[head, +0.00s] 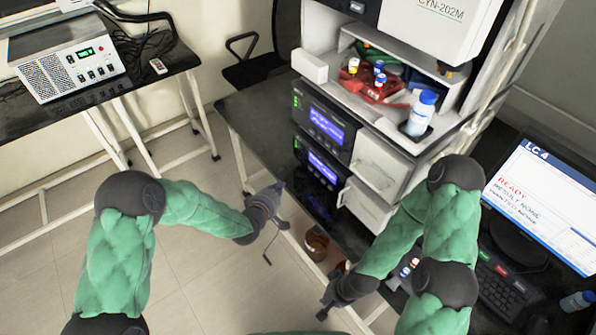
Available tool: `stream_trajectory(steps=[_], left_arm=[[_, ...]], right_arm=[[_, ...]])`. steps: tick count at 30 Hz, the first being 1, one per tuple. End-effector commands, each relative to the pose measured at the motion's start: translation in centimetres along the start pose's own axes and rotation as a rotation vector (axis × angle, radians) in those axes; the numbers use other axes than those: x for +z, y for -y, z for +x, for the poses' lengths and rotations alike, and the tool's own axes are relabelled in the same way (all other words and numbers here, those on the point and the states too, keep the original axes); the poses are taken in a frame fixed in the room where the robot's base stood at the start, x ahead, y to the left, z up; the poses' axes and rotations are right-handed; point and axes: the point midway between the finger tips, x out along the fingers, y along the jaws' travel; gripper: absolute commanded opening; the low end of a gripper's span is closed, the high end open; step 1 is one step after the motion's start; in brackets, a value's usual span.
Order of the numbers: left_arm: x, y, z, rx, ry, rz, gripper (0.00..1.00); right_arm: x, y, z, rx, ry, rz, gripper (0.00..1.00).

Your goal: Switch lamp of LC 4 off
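A monitor (540,200) at the right is headed "LC-4" and shows "READY" in red; its smaller lines are hard to read. Left of it stands the instrument stack, with the top unit marked CYN-202M (437,22). Two dark modules with lit blue displays, an upper one (325,125) and a lower one (322,168), sit in the stack. I cannot read their display text or make out a lamp switch. My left gripper (276,222) is in front of the bench, left of and below the lower module, fingers spread and empty. My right gripper (330,300) is lower, near the bench's front edge; its fingers are unclear.
Bottles, one blue-capped (421,113), stand in the stack's upper tray. A brown cup (316,245) is near the bench edge between my grippers. A keyboard (500,290) lies below the monitor. A beige box with switches (72,70) stands on the left table. Floor between tables is clear.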

Motion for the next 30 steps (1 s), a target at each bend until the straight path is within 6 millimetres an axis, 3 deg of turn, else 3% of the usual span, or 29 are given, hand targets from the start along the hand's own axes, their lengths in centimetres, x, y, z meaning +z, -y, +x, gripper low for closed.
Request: stream_trajectory(steps=[14,30], left_arm=[[0.3,-0.3,0.5,0.0,0.001,0.0,0.0],[3.0,-2.9,5.5,0.001,0.001,0.001,0.0]], right_arm=[[0.0,0.0,0.0,0.0,0.0,0.0,0.0],[0.0,-0.1,0.4,0.0,0.0,0.0,0.0]])
